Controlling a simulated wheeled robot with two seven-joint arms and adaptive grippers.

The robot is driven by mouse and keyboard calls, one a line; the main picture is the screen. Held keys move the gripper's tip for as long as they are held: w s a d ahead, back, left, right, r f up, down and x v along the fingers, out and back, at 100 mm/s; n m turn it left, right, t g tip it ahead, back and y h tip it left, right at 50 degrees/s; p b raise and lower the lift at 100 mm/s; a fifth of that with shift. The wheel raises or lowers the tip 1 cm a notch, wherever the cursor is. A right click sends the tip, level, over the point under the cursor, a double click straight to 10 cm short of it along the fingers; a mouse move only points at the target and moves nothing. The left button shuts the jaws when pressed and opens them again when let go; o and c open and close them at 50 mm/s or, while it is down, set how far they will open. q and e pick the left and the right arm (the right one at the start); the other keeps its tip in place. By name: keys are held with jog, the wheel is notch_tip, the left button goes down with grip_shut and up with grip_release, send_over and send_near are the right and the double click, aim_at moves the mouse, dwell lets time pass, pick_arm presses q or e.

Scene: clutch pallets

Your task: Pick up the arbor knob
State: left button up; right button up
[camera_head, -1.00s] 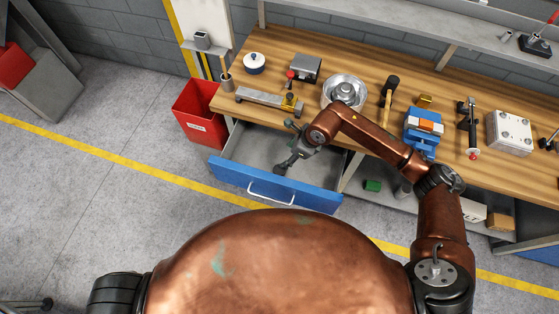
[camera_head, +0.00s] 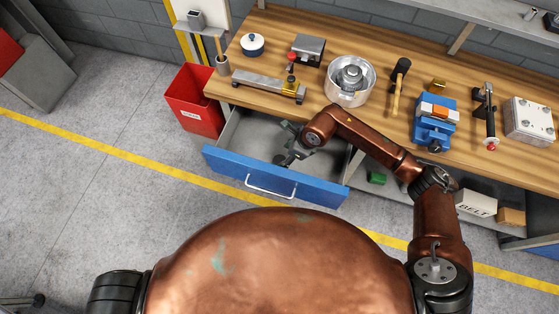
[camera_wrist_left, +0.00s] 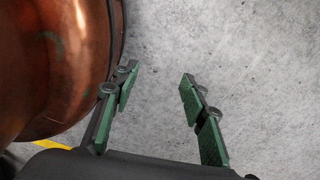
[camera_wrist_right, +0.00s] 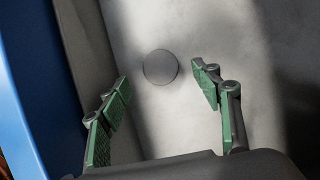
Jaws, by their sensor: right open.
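A round, dark grey disc-like piece, which looks like the arbor knob (camera_wrist_right: 160,67), lies on the pale floor of the open drawer (camera_head: 250,130). In the right wrist view it shows between and just beyond my fingertips, apart from both. My right gripper (camera_wrist_right: 161,76) is open and empty, reaching down into the drawer; it also shows in the head view (camera_head: 288,156), where it largely hides the knob. My left gripper (camera_wrist_left: 158,76) is open and empty above bare concrete floor, and is out of the head view.
The drawer's blue front (camera_head: 275,180) stands close to my right gripper. The wooden bench (camera_head: 310,105) above holds a metal bowl (camera_head: 350,82), a mallet (camera_head: 398,85), a blue vise (camera_head: 435,125) and other tools. A red bin (camera_head: 195,100) stands left of the drawer.

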aim_at(280, 160)
jog(key=x, duration=0.5)
jog(key=shift+d+f+b, duration=0.1)
jog(key=shift+d+b, duration=0.05)
jog(key=shift+b, duration=0.25)
pick_arm(q)
jog(key=shift+s+f, duration=0.4)
jog(key=shift+s, duration=0.45)
pick_arm(e)
jog(key=shift+c, duration=0.4)
pick_arm(q)
jog(key=shift+w, duration=0.15)
pick_arm(e)
jog(key=c, duration=1)
